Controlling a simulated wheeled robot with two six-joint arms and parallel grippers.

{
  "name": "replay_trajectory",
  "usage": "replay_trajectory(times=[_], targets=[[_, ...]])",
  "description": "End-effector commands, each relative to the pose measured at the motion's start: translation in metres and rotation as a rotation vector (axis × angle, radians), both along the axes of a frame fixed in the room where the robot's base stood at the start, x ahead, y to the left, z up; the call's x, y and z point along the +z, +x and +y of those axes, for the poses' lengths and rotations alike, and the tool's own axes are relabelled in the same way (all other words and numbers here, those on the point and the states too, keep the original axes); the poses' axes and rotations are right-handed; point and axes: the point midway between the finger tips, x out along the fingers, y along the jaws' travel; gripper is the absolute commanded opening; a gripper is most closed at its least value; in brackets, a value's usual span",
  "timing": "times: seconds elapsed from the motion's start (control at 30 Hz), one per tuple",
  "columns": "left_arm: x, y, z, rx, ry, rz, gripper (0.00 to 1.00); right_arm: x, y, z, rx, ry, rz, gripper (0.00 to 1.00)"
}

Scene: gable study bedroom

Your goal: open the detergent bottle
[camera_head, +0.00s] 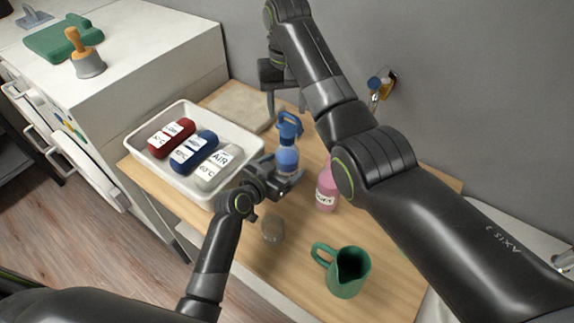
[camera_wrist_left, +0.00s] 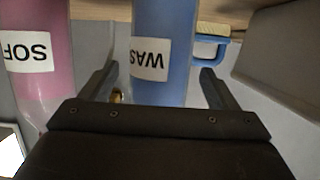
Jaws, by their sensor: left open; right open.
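The blue bottle (camera_head: 287,158) with a white label stands upright on the wooden tabletop, right of the white tray. In the left wrist view, which is upside down, the blue bottle (camera_wrist_left: 165,30) shows a label starting "WAS". My left gripper (camera_head: 281,172) is open, low at the bottle, with a finger on each side of it; it also shows in the left wrist view (camera_wrist_left: 157,85). I cannot tell whether the fingers touch it. The bottle's top is out of the wrist view.
A pink bottle (camera_head: 326,190) labelled "SOF" stands right of the blue one. The white tray (camera_head: 143,156) holds red, blue and pale labelled items. A green jug (camera_head: 346,272) and a small round item (camera_head: 272,229) stand in front.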

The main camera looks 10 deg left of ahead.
Motion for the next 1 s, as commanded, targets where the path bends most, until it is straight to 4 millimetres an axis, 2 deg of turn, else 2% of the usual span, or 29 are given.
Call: replay_trajectory(times=[0.2,0.57,0.67,1.0], targets=[[-0.005,0.016,-0.007,-0.001,0.0,0.0,0.83,0.0,0.0,0.0,0.0,0.0,0.0,0.51],[-0.007,0.019,-0.008,0.0,0.0,0.0,0.83,0.0,0.0,0.0,0.0,0.0,0.0,0.51],[-0.007,0.019,-0.008,0.0,0.0,0.0,0.72,0.0,0.0,0.0,0.0,0.0,0.0,0.51],[-0.007,0.019,-0.008,0.0,0.0,0.0,0.28,0.0,0.0,0.0,0.0,0.0,0.0,0.51]])
